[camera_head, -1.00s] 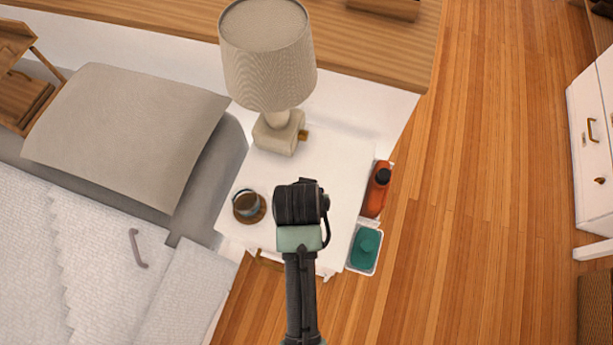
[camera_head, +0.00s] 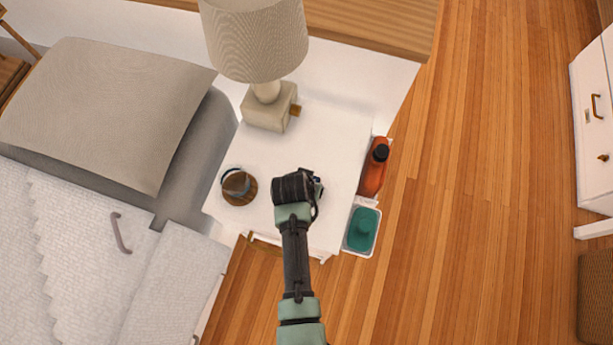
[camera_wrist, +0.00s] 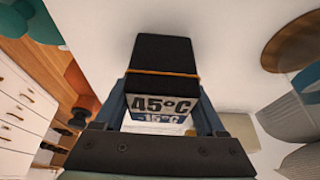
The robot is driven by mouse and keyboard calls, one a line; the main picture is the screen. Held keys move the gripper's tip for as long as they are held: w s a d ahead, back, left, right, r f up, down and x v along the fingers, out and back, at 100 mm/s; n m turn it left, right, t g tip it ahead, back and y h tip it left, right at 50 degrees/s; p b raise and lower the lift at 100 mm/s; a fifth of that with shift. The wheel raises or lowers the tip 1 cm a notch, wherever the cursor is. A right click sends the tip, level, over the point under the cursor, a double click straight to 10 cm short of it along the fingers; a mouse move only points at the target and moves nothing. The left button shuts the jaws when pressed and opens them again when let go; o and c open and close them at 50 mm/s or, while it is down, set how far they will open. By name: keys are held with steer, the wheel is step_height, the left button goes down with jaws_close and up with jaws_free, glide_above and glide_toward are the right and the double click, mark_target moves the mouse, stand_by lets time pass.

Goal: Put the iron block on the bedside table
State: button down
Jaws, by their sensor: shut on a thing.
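The iron block is a black block (camera_wrist: 163,55) with a "45°C" label, held between my gripper's fingers (camera_wrist: 160,108) in the wrist view. My gripper (camera_head: 299,190) is over the front middle of the white bedside table (camera_head: 325,140) in the head view, right of the cup. The wrist hides the block and fingers in the head view. I cannot tell whether the block touches the tabletop.
A cup on a round brown coaster (camera_head: 240,192) stands left of my gripper. A lamp (camera_head: 262,45) stands at the table's back. An orange bottle (camera_head: 374,172) and a teal item in a white tray (camera_head: 362,230) are at the right edge. The bed (camera_head: 80,230) is left.

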steer(key=shift+w, duration=0.1)
jaws_free()
steer(key=shift+f, duration=0.15)
steer(key=p+v, duration=0.3)
steer(key=v, duration=0.9)
steer(key=w+r+t, duration=0.4)
steer(key=w+r, duration=0.1)
steer(key=r, duration=0.6)
steer(key=w+r+n+t+y, duration=0.1)
steer(key=w+r+t, duration=0.35)
steer(key=r, duration=0.75)
steer(key=w+r+t, duration=0.2)
steer(key=w+r, duration=0.5)
steer(key=r, duration=0.4)
steer(key=s+r+n+t, duration=0.15)
steer(key=r+t, duration=0.25)
steer(key=r, duration=0.8)
steer(key=s+r+t, duration=0.3)
steer(key=r+t, duration=0.1)
steer(key=r, duration=0.8)
steer(key=s+d+r+n+t, duration=0.1)
steer(key=s+r+t, duration=0.3)
steer(key=s+r, duration=0.6)
step_height(320, 180, up, 3)
steer(key=shift+s+r+t, duration=0.1)
steer(key=shift+s+t, duration=0.05)
steer(key=shift+t, duration=0.2)
